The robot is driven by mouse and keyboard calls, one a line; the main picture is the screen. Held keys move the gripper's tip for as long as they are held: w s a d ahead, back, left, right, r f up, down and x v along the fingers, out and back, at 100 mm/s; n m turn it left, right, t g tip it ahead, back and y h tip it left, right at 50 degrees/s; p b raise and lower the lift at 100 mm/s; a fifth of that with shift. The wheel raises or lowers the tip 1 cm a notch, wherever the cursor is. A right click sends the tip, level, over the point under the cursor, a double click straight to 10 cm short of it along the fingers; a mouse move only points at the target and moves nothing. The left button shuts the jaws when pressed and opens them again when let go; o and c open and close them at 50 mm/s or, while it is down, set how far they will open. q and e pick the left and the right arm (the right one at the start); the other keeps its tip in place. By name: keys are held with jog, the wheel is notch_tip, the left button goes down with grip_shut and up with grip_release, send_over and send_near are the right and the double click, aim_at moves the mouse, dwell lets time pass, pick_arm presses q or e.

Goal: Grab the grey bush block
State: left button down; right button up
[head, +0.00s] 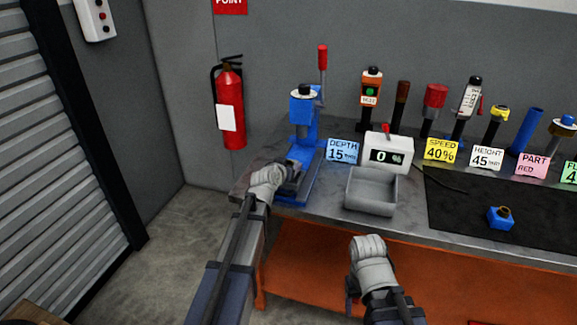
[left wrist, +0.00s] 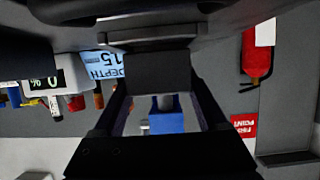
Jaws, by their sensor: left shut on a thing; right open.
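My left gripper (head: 290,172) is at the base of the blue arbor press (head: 306,133). In the left wrist view its fingers (left wrist: 160,80) are shut on a dark grey block (left wrist: 158,70), which I take to be the grey bush block. The gripper mostly hides this block in the head view, and I cannot tell whether it still touches the press. My right gripper (head: 367,250) is open, in front of the bench and apart from everything on it; its fingertips are hard to make out.
A grey tray (head: 371,207) and a white display box (head: 389,155) reading 0 are right of the press. A blue block with a brass-coloured bush (head: 500,218) sits on the black mat (head: 460,215). Several tools and cards line the back. A fire extinguisher (head: 229,105) hangs on the wall.

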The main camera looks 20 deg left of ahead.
pick_arm(q)
notch_tip(320, 180, up, 9)
jog(key=p, duration=0.7)
jog(key=shift+f+p, duration=0.2)
jog(key=shift+p, duration=0.15)
pick_arm(e)
notch_tip(320, 180, up, 8)
jog(key=shift+r, duration=0.25)
jog(key=shift+c, duration=0.2)
